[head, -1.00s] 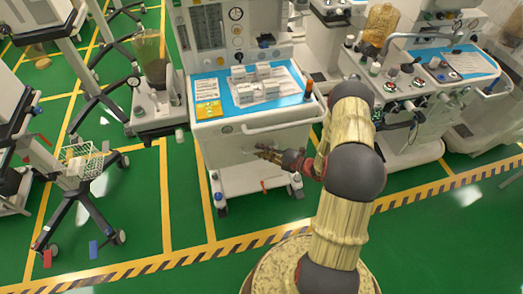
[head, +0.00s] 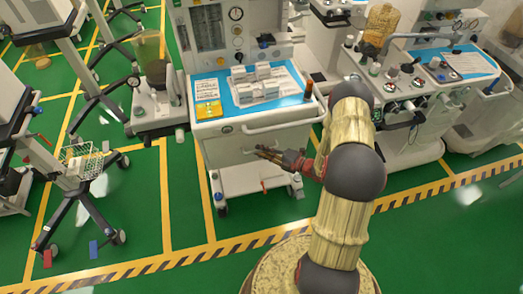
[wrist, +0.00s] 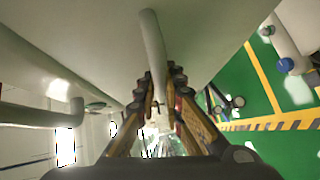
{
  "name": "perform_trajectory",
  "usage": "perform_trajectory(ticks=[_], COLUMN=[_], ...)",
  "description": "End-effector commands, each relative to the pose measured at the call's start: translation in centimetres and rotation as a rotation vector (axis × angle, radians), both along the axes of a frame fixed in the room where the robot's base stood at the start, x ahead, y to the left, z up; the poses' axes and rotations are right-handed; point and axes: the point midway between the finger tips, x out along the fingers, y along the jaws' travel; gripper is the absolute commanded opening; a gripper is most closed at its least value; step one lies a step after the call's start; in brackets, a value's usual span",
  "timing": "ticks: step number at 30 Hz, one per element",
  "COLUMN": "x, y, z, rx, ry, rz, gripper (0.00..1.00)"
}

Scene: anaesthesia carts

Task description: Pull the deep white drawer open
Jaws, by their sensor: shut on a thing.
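The deep white drawer (head: 228,155) is the plain lower front of the middle white cart, below a long bar handle (head: 275,127). It looks closed or nearly so; I cannot tell exactly. My gripper (head: 266,155) is at this drawer front, reaching in from the right. In the wrist view, a white bar handle (wrist: 153,45) runs down between the fingers of my gripper (wrist: 163,98), which are shut on it. The white drawer face (wrist: 85,40) fills the upper left there. The far end of the grip is partly hidden by the fingers.
The cart top (head: 290,98) holds white boxes on a blue mat and a yellow card. A second bar handle (wrist: 35,115) shows left in the wrist view. Another machine (head: 430,110) stands close on the right. Green floor (head: 185,200) is open before the cart.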

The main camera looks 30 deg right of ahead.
Motion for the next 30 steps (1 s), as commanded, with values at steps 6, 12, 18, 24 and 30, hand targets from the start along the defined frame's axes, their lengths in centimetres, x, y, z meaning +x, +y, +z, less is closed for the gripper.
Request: perform_trajectory(ticks=[6, 12, 18, 24, 30], x=[-2.3, -6.5, -11.9, -16.9, -20.7], y=[0.7, 1.9, 3.4, 4.8, 6.0], z=[0.0, 0.3, 0.3, 0.2, 0.1], rx=[0.005, 0.008, 0.009, 0.008, 0.007], ry=[0.007, 0.007, 0.007, 0.006, 0.003], rz=[-0.003, -0.005, -0.006, -0.006, -0.005], gripper=[0.0, 0.0, 0.0, 0.0, 0.0])
